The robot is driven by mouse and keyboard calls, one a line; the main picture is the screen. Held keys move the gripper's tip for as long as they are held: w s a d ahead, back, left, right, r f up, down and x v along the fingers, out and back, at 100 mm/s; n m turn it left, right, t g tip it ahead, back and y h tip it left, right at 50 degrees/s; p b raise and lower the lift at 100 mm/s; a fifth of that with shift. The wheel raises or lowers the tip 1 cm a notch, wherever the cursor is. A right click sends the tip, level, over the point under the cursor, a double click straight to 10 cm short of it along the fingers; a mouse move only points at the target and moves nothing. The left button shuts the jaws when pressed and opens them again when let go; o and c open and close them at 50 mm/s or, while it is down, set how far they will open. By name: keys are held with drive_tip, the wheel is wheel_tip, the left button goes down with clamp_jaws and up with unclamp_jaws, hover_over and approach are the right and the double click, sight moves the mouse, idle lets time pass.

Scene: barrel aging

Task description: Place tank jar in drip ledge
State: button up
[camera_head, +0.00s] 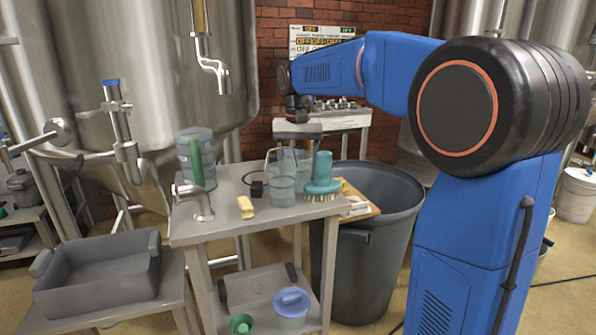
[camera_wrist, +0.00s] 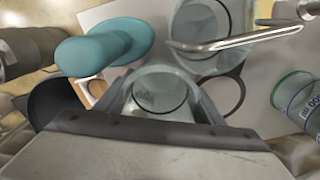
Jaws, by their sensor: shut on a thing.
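A clear glass jar (camera_wrist: 160,92) sits between my gripper's fingers in the wrist view, and I take it for the tank jar. In the head view it appears to be the rear glass vessel (camera_head: 301,158) on the grey table, partly hidden by a nearer glass jar (camera_head: 281,183). My gripper (camera_head: 298,136) points down over it, shut on it. In the wrist view my gripper (camera_wrist: 160,100) has a finger on each side of the jar. I cannot tell for sure which surface is the drip ledge.
A teal brush (camera_head: 322,174) stands close to the right of the jars. A large grey bin (camera_head: 365,262) stands right of the table (camera_head: 222,226).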

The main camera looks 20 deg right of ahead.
drive_tip(key=shift+f, duration=0.1)
drive_tip(key=o, duration=0.8)
drive_tip(key=shift+c, duration=0.2)
drive_tip(key=o, duration=0.3)
